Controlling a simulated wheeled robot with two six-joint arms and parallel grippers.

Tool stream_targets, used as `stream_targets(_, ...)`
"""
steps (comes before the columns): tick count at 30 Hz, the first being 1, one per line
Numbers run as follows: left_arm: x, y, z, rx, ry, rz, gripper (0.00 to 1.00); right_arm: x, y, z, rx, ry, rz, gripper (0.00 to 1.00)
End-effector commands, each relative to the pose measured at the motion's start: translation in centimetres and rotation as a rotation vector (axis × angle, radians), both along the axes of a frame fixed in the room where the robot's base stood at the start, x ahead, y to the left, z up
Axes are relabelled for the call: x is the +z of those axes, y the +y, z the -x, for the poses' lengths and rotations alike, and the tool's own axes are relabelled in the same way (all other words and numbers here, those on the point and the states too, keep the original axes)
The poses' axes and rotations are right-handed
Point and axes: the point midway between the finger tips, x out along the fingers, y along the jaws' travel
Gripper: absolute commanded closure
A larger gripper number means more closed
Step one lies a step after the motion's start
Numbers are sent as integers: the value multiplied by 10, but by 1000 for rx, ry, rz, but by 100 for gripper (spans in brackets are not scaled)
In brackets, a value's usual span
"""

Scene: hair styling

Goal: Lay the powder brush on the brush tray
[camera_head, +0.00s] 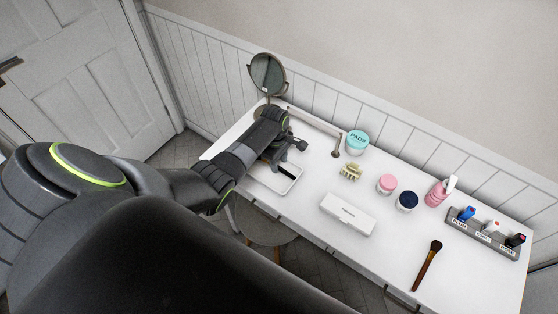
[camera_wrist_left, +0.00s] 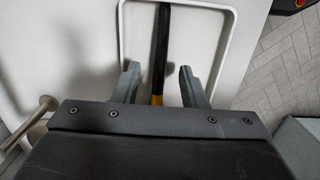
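The white brush tray (camera_head: 270,181) lies near the table's left front edge, partly under my left gripper (camera_head: 284,158). In the left wrist view its pale rim (camera_wrist_left: 239,32) surrounds a black handle with a yellow band (camera_wrist_left: 157,99). This handle passes between the two fingers of my left gripper (camera_wrist_left: 160,78), with gaps on both sides. The fingers are open. A brush with a brown handle and dark head (camera_head: 428,264) lies on the table at the right front, away from the tray. My right gripper is not in view.
A round mirror (camera_head: 267,74) stands behind my left arm. A white box (camera_head: 347,215), hair clip (camera_head: 350,172), several jars (camera_head: 387,184), a pink bottle (camera_head: 436,193) and a grey bottle rack (camera_head: 482,234) stand to the right. The wall borders the back. A stool (camera_head: 262,230) is below.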

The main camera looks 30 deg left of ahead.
Motion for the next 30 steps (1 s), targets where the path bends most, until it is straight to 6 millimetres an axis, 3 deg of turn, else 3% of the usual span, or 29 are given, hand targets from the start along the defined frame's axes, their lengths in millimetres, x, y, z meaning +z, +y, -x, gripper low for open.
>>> stream_targets(5,1,0,0,0,0,0,61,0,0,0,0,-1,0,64)
stream_targets(11,18,2,-1,-1,-3,0,61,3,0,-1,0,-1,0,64)
stream_targets(30,145,12,-2,-1,-4,-2,61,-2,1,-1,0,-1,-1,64)
